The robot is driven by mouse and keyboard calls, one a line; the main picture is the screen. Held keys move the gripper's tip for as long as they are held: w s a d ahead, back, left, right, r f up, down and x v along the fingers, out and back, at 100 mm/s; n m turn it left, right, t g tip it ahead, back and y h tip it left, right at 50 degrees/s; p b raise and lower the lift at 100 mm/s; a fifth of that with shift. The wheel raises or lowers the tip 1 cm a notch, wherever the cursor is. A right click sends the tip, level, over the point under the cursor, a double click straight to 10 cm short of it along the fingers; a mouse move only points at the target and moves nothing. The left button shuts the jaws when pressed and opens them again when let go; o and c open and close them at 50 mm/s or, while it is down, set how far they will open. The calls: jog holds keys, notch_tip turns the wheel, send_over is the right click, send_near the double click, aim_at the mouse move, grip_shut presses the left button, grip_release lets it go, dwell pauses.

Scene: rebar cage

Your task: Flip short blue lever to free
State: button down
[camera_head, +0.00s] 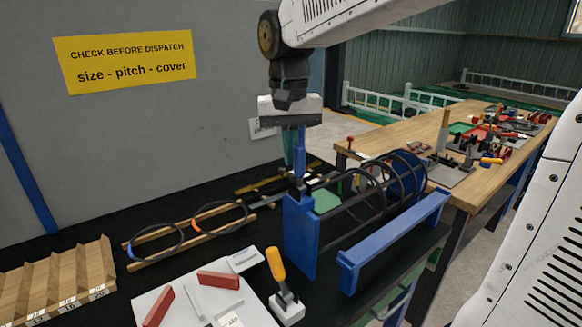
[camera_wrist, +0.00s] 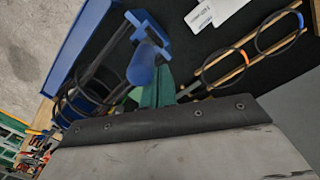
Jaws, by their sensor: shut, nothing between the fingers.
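The short blue lever (camera_head: 299,162) stands roughly upright at the top of the blue end plate (camera_head: 300,236) of the rebar cage jig. In the wrist view the lever (camera_wrist: 141,68) shows as a rounded blue piece close to the fingertips. My gripper (camera_head: 289,160) points down with its green fingers right beside the lever, behind it in the head view. The fingers are shut with nothing between them. In the wrist view my gripper (camera_wrist: 153,88) lies right by the lever's end; I cannot tell whether they touch.
The cage of dark rings and bars (camera_head: 370,190) extends right from the end plate, with a blue rail (camera_head: 395,240) in front. A yellow-handled lever (camera_head: 276,268) stands nearer. Rings lie on a wooden rack (camera_head: 185,232) to the left. A wooden bench (camera_head: 455,185) is at the right.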

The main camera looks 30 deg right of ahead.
jog(key=shift+s+d, duration=0.1)
jog(key=shift+s, duration=0.5)
jog(key=shift+s+d, duration=0.1)
jog(key=shift+s, duration=0.3)
notch_tip(320, 180, up, 6)
jog(key=w, duration=0.1)
jog(key=shift+w+a, duration=0.2)
jog(key=shift+w, duration=0.2)
dwell(0.4)
